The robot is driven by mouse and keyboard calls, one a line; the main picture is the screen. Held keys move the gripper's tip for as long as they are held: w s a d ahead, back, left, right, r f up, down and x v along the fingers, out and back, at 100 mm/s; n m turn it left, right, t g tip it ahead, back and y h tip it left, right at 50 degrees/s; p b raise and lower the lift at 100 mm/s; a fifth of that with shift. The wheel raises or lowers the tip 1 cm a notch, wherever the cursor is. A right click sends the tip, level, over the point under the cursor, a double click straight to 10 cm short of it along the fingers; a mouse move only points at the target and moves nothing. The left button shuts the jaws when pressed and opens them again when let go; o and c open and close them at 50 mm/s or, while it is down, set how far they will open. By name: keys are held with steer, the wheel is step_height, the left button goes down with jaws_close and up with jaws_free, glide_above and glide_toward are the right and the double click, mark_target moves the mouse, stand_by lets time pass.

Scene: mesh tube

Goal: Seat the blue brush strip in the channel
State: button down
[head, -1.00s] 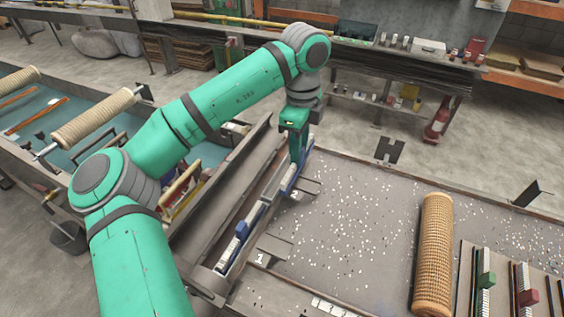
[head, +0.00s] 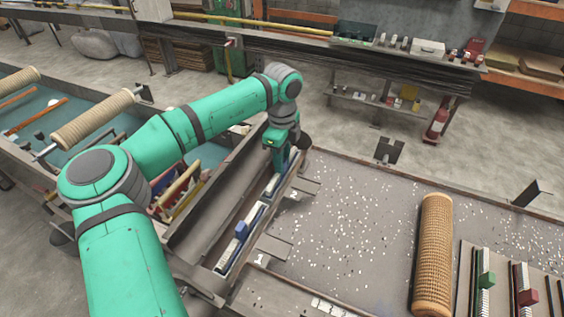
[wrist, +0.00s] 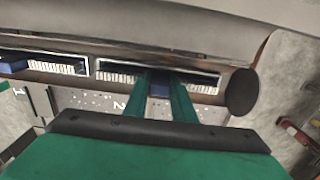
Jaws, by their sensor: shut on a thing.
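My gripper (head: 282,165) is shut on the blue block (wrist: 159,88) of a brush strip with pale bristles; the wrist view shows its fingers on both sides of the block. The held strip (wrist: 116,76) lies lengthwise along the channel (head: 254,236), in its upper part. I cannot tell whether it is fully down in the channel. A second strip (wrist: 70,68) with a blue block (head: 241,229) lies in the lower part of the channel. In the wrist view a narrow gap shows between the facing ends of the two strips.
A wide grey trough (head: 205,208) runs along the channel's left side. Numbered plates, one marked 1 (head: 262,258), stick out on its right. The speckled table (head: 350,215) is open up to a tan mesh roll (head: 433,250). Strips with green (head: 487,280) and red blocks stand at right.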

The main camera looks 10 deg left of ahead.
steer(key=c, duration=1.5)
jaws_free()
step_height(320, 180, up, 12)
steer(key=shift+r, duration=0.1)
steer(key=shift+d, duration=0.1)
